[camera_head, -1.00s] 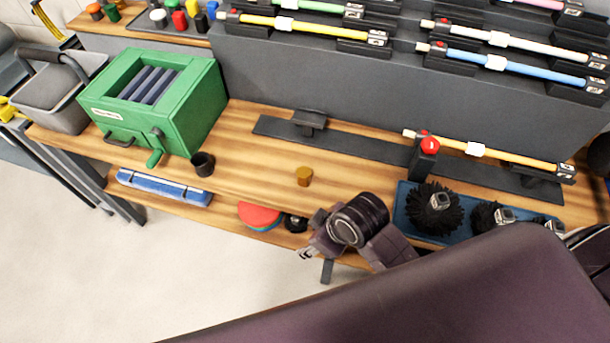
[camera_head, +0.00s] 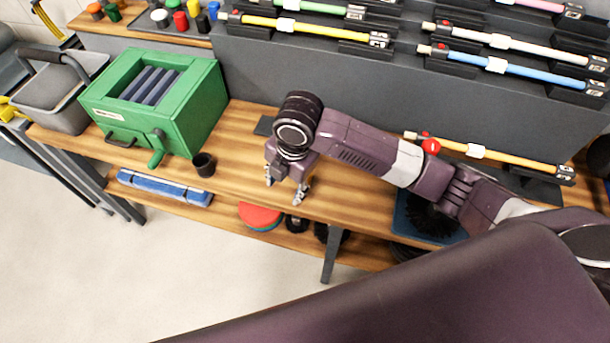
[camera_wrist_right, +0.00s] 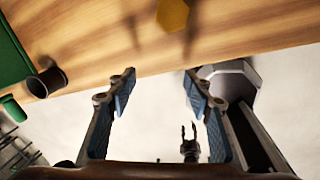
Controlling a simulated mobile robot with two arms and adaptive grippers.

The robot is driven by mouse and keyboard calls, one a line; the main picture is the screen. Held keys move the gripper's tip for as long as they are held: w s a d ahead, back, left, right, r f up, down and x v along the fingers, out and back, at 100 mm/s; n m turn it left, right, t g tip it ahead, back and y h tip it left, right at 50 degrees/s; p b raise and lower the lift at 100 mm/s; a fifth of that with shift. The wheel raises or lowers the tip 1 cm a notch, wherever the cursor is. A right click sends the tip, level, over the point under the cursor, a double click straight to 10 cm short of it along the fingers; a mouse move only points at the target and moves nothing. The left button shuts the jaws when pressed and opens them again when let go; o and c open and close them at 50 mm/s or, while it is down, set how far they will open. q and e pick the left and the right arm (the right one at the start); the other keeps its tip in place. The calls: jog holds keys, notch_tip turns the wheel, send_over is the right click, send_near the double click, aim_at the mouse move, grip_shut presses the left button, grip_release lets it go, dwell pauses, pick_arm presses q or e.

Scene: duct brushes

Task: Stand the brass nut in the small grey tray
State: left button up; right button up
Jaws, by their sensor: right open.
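The brass nut (camera_wrist_right: 172,14) shows at the top edge of the right wrist view, on the wooden bench and partly cut off by the frame. In the head view my right arm hides it. My right gripper (camera_head: 283,190) is open over the bench's front edge; in the right wrist view its fingers (camera_wrist_right: 158,88) are apart with nothing between them, and the nut lies beyond the tips. A small dark grey tray (camera_head: 140,27) with several coloured caps stands on the raised shelf at the back left. My left gripper is not in view.
A green box (camera_head: 200,115) with a crank and a dark cup (camera_head: 204,165) stand left of my right gripper. A blue tray (camera_head: 402,226) with black brushes lies to the right, partly behind my arm. Racked rods fill the back. The bench between cup and gripper is clear.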

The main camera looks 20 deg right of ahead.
jog(key=w+d+r+n, duration=0.1)
jog(key=d, duration=0.1)
jog(key=w+d+r+n+h, duration=0.1)
jog(key=d, duration=0.1)
jog(key=w+d+r+n+h, duration=0.1)
jog(key=r, duration=0.1)
jog(key=shift+w+d+r+n, duration=0.1)
jog(key=shift+w+d+n, duration=0.2)
jog(key=shift+d, duration=0.25)
jog(key=f, duration=0.2)
jog(key=f+p, duration=0.1)
jog(key=f, duration=0.2)
jog(key=f+p, duration=0.1)
jog(key=f, duration=0.1)
jog(key=shift+w+d+f, duration=0.15)
jog(key=shift+w+f, duration=0.15)
jog(key=c, duration=1.2)
grip_shut()
jog(key=shift+r, duration=0.2)
